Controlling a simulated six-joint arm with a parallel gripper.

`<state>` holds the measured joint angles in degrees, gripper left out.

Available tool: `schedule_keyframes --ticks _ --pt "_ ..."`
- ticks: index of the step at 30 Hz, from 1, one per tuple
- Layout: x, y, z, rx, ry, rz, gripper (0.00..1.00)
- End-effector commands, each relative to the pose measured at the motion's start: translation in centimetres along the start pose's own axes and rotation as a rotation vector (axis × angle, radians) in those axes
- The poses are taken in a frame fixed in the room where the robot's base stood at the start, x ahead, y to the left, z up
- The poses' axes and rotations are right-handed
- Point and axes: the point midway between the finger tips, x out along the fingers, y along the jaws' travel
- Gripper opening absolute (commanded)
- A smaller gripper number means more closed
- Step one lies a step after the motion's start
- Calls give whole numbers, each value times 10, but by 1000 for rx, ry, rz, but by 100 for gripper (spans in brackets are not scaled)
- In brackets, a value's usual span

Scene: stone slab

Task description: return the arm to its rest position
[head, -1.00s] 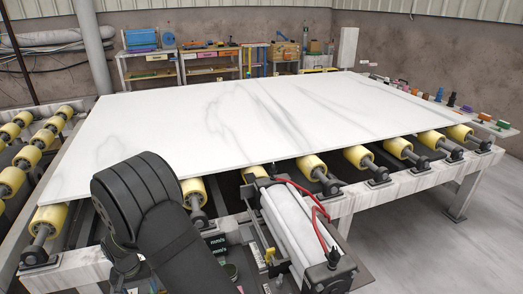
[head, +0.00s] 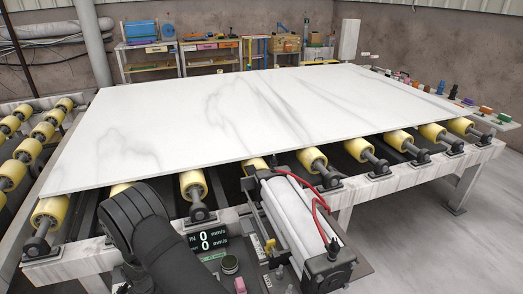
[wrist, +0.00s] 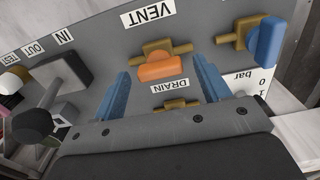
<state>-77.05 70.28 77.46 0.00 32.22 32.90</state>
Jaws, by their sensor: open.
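My gripper (wrist: 161,70) shows in the wrist view with its two blue fingers apart and nothing held between them. The fingers lie in the picture on either side of an orange valve handle (wrist: 164,69) on brass, between the VENT and DRAIN labels; I cannot tell how far off the panel is. In the head view my black arm is at the lower left, in front of the slab's near edge. The gripper itself is hidden there. The white, grey-veined stone slab (head: 240,115) lies flat on yellow rollers.
A grey panel (wrist: 100,40) carries a blue-handled valve (wrist: 268,42) at right and a black-knobbed lever (wrist: 32,122) at left. A digital display (head: 208,240) sits beside my arm. Shelves line the back wall.

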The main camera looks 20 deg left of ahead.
Motion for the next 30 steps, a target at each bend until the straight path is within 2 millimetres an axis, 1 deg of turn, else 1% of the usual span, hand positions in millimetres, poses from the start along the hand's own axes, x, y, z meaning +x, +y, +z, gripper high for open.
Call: schedule_keyframes --ticks 1,2,5,6,17,30 --pt "9 1 1 -3 -2 1 69" --pt "6 0 0 -34 0 0 69" --pt "4 0 0 -117 1 0 69" --pt "-6 0 -1 -114 3 -2 69" --pt "-70 0 0 -113 2 -1 69" --pt "-153 0 -1 -112 3 -2 69"
